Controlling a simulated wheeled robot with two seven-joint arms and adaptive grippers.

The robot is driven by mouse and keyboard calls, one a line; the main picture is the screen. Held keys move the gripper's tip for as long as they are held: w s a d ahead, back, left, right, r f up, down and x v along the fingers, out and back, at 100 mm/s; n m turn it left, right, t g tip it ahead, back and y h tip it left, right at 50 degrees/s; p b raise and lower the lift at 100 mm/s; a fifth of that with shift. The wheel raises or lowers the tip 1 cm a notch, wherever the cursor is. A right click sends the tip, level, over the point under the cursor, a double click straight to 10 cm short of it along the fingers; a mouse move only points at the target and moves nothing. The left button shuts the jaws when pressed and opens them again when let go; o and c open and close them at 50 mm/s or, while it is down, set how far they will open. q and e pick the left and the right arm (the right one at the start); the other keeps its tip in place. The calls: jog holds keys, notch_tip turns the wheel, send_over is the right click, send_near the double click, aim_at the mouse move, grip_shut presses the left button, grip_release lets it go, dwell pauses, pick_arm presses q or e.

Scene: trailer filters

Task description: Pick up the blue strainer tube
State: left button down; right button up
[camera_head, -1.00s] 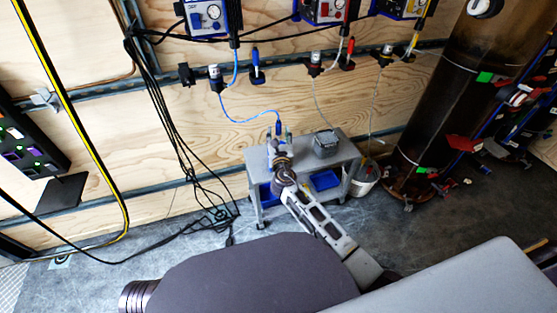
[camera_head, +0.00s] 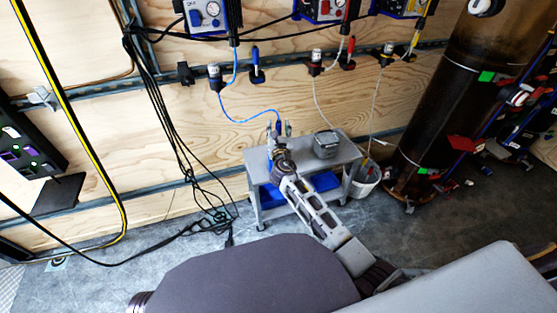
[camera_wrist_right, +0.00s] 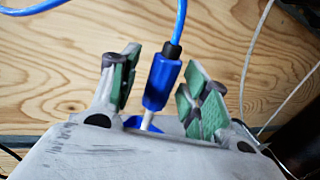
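The blue strainer tube (camera_wrist_right: 161,82) stands upright in the right wrist view, on the end of a blue hose (camera_wrist_right: 183,18). It shows small in the head view (camera_head: 278,126), above the cart's left end. My right gripper (camera_wrist_right: 160,80) is open, with one green-padded finger on each side of the tube. A gap shows on both sides, so the fingers look apart from it. The tube's lower end is partly hidden by the gripper body. In the head view the right gripper (camera_head: 279,131) is at the tube. My left gripper is not in view.
A grey cart (camera_head: 340,158) carries a grey container (camera_head: 326,144) and has blue bins (camera_head: 325,181) below. A white bucket (camera_head: 364,181) stands beside it. A brown cylinder (camera_head: 450,90) stands at right. Black cables (camera_head: 190,150) hang at left. Floor left of the cart is mostly clear.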

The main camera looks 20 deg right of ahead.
aim_at(279, 120)
grip_shut()
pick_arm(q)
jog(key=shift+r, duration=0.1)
pick_arm(e)
jog(key=shift+r, duration=0.15)
